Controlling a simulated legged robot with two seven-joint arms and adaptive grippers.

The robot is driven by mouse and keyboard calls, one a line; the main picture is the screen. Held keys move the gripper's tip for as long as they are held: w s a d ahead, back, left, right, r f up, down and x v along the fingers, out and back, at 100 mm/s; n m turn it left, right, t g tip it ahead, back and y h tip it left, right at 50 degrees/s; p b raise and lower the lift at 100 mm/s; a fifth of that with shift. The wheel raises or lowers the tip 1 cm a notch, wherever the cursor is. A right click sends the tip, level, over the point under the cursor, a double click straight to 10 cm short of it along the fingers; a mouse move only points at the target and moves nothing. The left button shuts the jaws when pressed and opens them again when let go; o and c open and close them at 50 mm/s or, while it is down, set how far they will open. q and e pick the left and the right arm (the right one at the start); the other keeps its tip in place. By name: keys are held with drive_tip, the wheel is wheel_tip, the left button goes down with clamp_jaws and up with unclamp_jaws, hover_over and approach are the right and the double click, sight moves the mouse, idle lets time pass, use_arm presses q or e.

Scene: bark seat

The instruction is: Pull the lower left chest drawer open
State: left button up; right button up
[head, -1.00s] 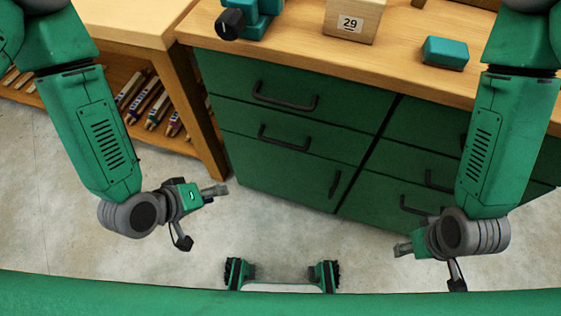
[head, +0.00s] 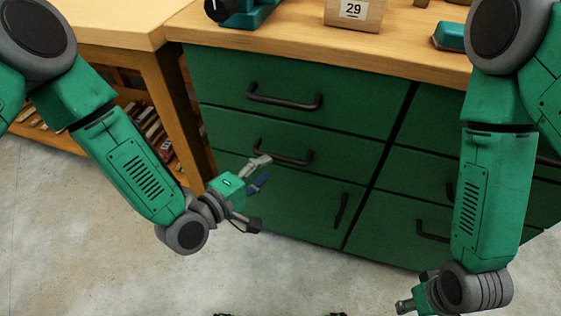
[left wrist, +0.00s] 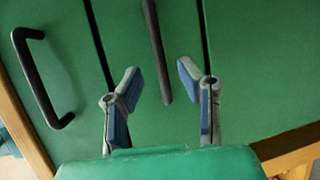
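The green chest (head: 300,215) has two left drawers above a door with an upright handle. The lower left drawer (head: 225,124) is shut; its dark bar handle (head: 283,152) shows just beyond my left gripper (head: 262,184). In the left wrist view this handle (left wrist: 156,45) runs down between the two spread fingers of my left gripper (left wrist: 160,78). The fingers are open and empty; whether they are level with the bar in depth I cannot tell. My right gripper (head: 408,304) hangs low at the bottom edge, partly cut off, its fingers unclear.
The upper left drawer's handle (head: 284,98) is just above. The wooden worktop (head: 300,38) carries a block marked 29 (head: 353,12) and a teal box (head: 450,36). A wooden table (head: 110,25) with books below stands left. The floor in front is clear.

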sight(280, 156)
use_arm(q)
drive_tip(key=b+x, duration=0.1)
drive_tip(key=x, duration=0.5)
clamp_jaws()
